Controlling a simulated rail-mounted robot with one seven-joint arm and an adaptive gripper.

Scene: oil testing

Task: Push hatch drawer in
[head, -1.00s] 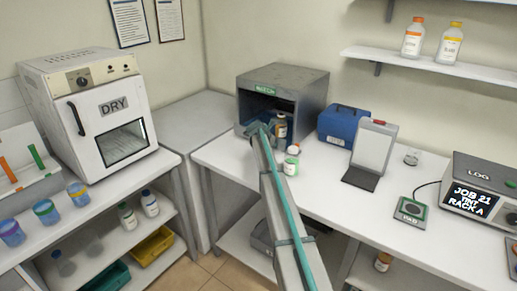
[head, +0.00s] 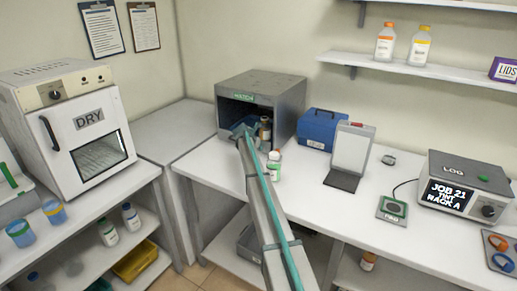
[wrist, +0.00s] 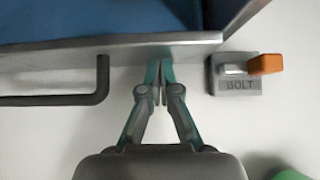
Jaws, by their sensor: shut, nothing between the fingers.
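The hatch is a grey open-fronted box (head: 262,84) with a green label at the back of the bench. In the wrist view, the drawer's grey front edge (wrist: 60,46) runs across the top with a blue interior behind it. A dark bar handle (wrist: 60,100) is on the front at left. My gripper (wrist: 160,66) is shut and empty, its fingertips at the drawer front, right of the handle; contact is hard to judge. In the head view, my gripper (head: 240,130) is at the hatch mouth, and my arm hides part of the drawer.
A bolt block (wrist: 236,85) with an orange knob sits right of the drawer. A brown bottle (head: 265,130) and a green-and-white jar (head: 274,165) stand close right of my arm. A blue case (head: 322,128) and a clipboard stand (head: 348,155) are further right.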

